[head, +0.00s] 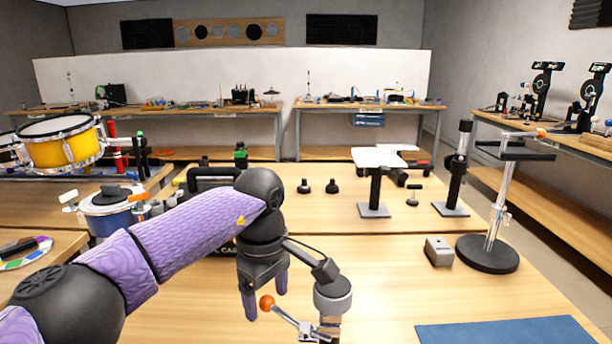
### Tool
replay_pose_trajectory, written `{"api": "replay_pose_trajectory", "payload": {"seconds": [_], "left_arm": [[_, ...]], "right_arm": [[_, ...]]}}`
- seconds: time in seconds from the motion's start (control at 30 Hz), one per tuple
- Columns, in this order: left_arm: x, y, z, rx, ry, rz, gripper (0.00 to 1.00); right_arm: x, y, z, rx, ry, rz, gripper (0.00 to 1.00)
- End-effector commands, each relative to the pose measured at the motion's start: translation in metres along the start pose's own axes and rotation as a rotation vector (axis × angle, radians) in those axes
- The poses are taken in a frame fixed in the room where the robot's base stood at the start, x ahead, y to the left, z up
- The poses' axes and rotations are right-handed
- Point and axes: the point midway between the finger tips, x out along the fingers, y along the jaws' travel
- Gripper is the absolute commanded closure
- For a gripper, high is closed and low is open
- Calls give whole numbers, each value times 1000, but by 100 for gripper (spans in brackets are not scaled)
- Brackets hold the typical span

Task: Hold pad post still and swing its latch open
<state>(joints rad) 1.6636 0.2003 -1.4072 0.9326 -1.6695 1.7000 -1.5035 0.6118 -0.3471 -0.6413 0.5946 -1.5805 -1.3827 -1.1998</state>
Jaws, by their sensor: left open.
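A short post with a round grey pad-like head (333,294) stands at the bottom centre, its lower part cut off by the frame edge. A silver latch lever (288,318) with an orange ball knob (267,302) reaches left from it. My left gripper (265,299) points down just left of the post. A black arm with a small block (325,270) joins the head from the upper left. My right gripper is not in view.
A blue mat (505,331) lies at the lower right. A grey block (438,252) and a round-based stand (487,254) are behind it. Black posts on square plates (373,211) stand farther back. Drums (62,150) are at left. Wood right of the post is clear.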

Motion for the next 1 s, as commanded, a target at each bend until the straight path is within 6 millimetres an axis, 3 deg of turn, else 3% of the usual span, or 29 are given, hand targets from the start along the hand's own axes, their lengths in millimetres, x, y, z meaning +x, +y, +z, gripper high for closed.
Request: {"api": "replay_pose_trajectory", "payload": {"seconds": [0.13, 0.4, 0.5, 0.63, 0.87, 0.9, 1.0], "left_arm": [[-14, 0, 0, -1, 2, 2, 22], [-90, 0, 1, -2, 3, 5, 22], [-108, 0, 1, -2, 2, 2, 22], [-119, -1, 1, -1, 1, 2, 22], [-120, -1, 1, 0, 0, 1, 22], [-120, -1, 1, 0, 0, 1, 22], [-120, -1, 1, 0, 0, 1, 22]], "right_arm": [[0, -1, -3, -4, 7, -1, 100], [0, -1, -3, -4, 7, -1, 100], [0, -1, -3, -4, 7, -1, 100], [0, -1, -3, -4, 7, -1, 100], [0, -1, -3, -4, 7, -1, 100], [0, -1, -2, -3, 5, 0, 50], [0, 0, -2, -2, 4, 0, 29]]}}
